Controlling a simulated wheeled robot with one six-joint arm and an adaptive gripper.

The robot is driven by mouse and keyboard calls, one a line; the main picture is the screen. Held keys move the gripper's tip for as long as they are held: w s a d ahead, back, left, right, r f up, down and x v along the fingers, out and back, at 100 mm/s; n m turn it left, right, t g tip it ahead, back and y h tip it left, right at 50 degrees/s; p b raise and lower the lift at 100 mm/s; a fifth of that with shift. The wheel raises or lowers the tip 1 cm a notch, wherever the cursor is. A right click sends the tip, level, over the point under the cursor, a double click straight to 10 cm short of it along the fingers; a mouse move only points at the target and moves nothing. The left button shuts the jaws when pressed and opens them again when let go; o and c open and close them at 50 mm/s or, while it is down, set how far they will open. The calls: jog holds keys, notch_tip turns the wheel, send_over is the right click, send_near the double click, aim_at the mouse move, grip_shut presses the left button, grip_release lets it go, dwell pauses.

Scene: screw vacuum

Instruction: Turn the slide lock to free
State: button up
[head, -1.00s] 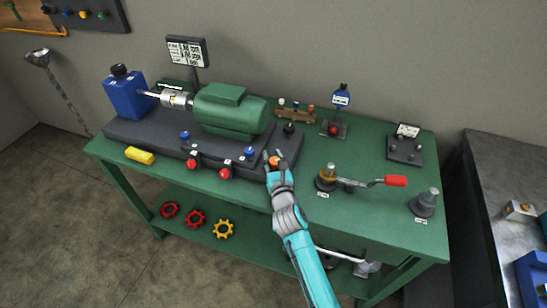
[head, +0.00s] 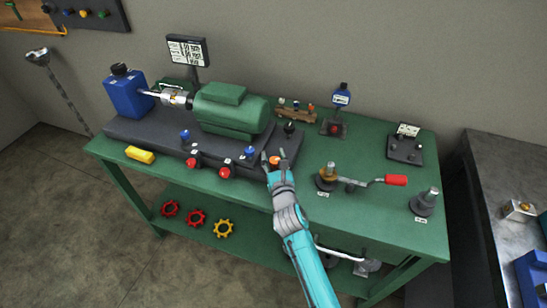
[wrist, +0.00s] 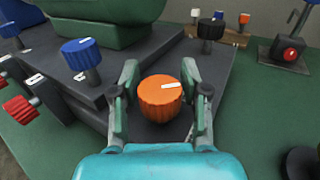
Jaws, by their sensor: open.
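An orange ribbed knob (wrist: 165,98) with a white pointer mark stands at the front right of the dark machine base. I cannot read which knob is the slide lock. My gripper (wrist: 163,92) is open, with one finger on each side of the orange knob. The white mark points to the right in the wrist view. I cannot tell whether the fingers touch the knob. In the head view my gripper (head: 276,163) reaches the base's front right corner, and the orange knob (head: 274,160) shows between the fingertips.
A blue knob (wrist: 80,52) and a red knob (wrist: 20,108) stand to the left. A black knob (wrist: 210,30) is behind. The green motor (head: 231,110) rises behind left. A red-handled crank (head: 396,180) is to the right.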

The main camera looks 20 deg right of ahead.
jog(key=s, duration=0.8)
jog(key=s+a, duration=0.1)
jog(key=s, duration=0.3)
